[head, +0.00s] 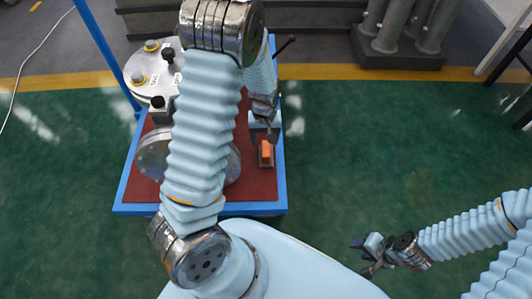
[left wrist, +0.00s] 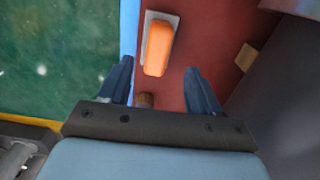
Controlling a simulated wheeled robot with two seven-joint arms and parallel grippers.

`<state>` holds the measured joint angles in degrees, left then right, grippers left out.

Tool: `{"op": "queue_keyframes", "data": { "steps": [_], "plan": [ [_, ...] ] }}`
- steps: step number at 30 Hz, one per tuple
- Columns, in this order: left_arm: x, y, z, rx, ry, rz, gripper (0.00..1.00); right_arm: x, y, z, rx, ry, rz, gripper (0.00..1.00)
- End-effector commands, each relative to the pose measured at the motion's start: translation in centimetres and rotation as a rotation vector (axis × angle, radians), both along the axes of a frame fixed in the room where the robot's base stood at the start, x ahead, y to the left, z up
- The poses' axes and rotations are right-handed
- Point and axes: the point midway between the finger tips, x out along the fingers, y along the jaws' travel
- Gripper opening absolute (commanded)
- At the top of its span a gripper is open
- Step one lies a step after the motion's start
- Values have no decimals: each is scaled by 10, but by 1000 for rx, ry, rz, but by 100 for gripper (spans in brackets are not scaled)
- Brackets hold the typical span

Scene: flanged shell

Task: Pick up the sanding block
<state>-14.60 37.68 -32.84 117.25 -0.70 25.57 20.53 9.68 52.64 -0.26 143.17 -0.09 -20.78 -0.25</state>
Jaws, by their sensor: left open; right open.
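The sanding block, orange on a flat grey base (head: 267,150), lies on the red mat near its right edge. It also shows in the left wrist view (left wrist: 159,46), beyond my fingertips and roughly between their lines. My left gripper (head: 264,124) is just behind the block in the head view, pointing down; its fingers (left wrist: 160,76) are apart with nothing between them. It looks apart from the block, though its height above it is hard to judge. My right gripper (head: 364,257) is open and empty over the green floor at the lower right.
The red mat (head: 255,192) lies on a blue-framed stand (head: 200,210). A steel flanged shell (head: 152,155) stands on its left, partly hidden by my left arm. A tan block (left wrist: 246,57) and a brown round end (left wrist: 145,99) are near my left gripper.

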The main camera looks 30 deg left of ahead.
Motion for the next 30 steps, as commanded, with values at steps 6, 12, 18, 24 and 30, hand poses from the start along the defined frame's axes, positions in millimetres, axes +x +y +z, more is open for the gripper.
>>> {"op": "queue_keyframes", "data": {
  "steps": [6, 12, 18, 24, 30],
  "plan": [
    [0, -1, -21, 1, 1, -2, 64, 0, -1, -5, -1, 0, -1, 43],
    [1, -4, -54, -1, 3, -2, 64, 0, 0, -11, 0, 0, -1, 43],
    [2, -4, -69, -1, -1, -2, 64, 0, 0, -13, 1, 1, -1, 43],
    [2, -4, -68, -1, -1, -2, 61, 0, 0, -12, 1, 1, -1, 43],
    [2, -4, -68, -1, -1, -2, 30, 0, 0, -12, 1, 1, -1, 43]
  ]
}}
